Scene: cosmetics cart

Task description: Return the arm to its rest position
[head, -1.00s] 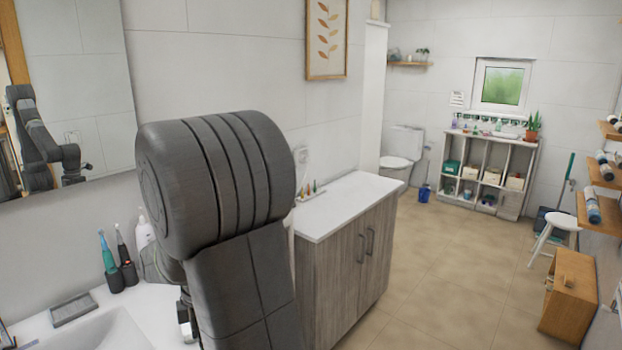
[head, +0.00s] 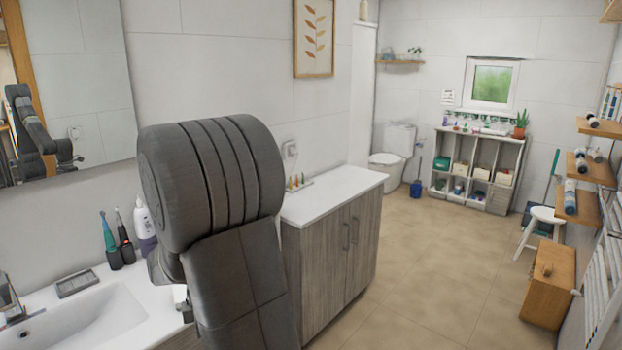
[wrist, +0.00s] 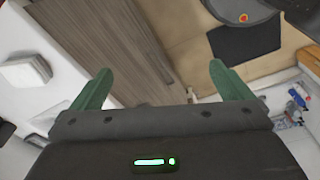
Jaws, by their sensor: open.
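My gripper (wrist: 160,82) shows in the wrist view with its two green fingers spread wide apart and nothing between them. It is open and empty, with the wood-grain cabinet and tan floor in the background beyond it. In the head view my own dark grey arm fills the middle foreground, and the gripper is hidden there. My arm also appears as a reflection in the mirror (head: 85,70) at the left.
A white sink counter (head: 105,305) with toothbrushes (head: 108,245) and a pump bottle (head: 144,225) is at the left. A white-topped wooden cabinet (head: 330,245) stands beside my arm. A white stool (head: 543,216) and wooden box (head: 548,285) are at right. The middle floor (head: 430,260) is clear.

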